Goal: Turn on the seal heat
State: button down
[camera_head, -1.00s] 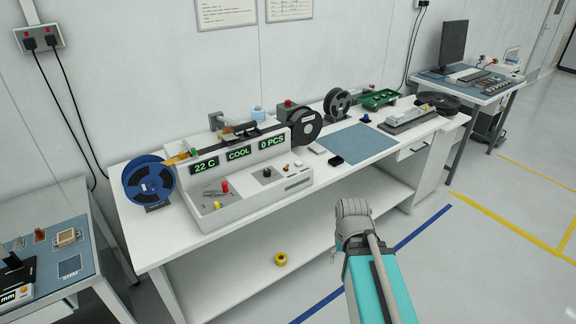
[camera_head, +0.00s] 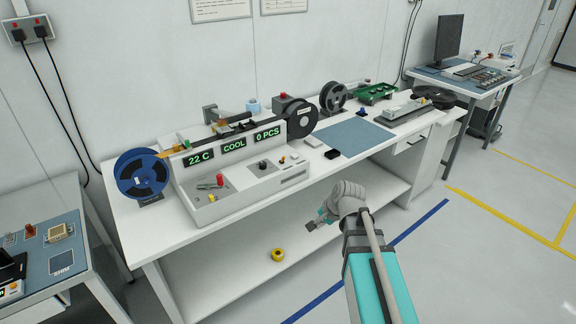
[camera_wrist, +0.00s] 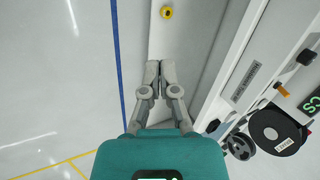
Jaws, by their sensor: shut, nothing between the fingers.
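The white sealing machine (camera_head: 247,190) stands on the white bench, with green displays reading "22 C", "COOL" and "0 PCS". Its front panel has a black knob (camera_head: 263,165) and a small yellow-and-red control (camera_head: 282,159). A tray on its left holds metal parts, a red-topped piece (camera_head: 220,179) and a yellow piece (camera_head: 211,198). Which control is the seal heat is too small to read. My gripper (camera_head: 308,230) is in front of the bench, below and apart from the panel. In the wrist view my gripper (camera_wrist: 160,65) has its fingers together, with nothing between them.
A blue reel (camera_head: 127,172) is at the machine's left and a black reel (camera_head: 301,119) at its right. A yellow ring (camera_head: 278,255) lies on the lower shelf. A blue mat (camera_head: 352,138) covers part of the bench. Floor in front is clear.

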jog(key=w+a+r+m+t+y+b, duration=0.1)
jog(key=w+a+m+t+y+b, duration=0.15)
jog(key=w+m, duration=0.6)
jog(key=m+t+y+b, duration=0.1)
jog(key=m+t+b, duration=0.35)
jog(key=m, duration=0.75)
send_near(288, 168)
jog(key=shift+t, duration=0.5)
jog(key=shift+f+p+v, duration=0.2)
jog(key=shift+p+v, duration=0.25)
jog(key=shift+v, duration=0.6)
jog(key=shift+f+p+v, duration=0.15)
jog(key=shift+p+v, duration=0.3)
jog(key=shift+v, duration=0.6)
jog(key=shift+s, duration=0.1)
jog(key=b+x, duration=0.3)
jog(key=x, duration=0.6)
jog(key=shift+a+f, duration=0.15)
jog(key=shift+w+a+r+p, duration=0.3)
jog(key=shift+w+a, duration=0.1)
jog(key=shift+w, duration=0.2)
jog(key=shift+w+a+r+p, duration=0.15)
jog(key=shift+w+a+r, duration=0.2)
jog(key=shift+w, duration=0.25)
jog(key=shift+w+a+r+p, duration=0.25)
jog(key=shift+w+a, duration=0.15)
jog(key=shift+w, duration=0.2)
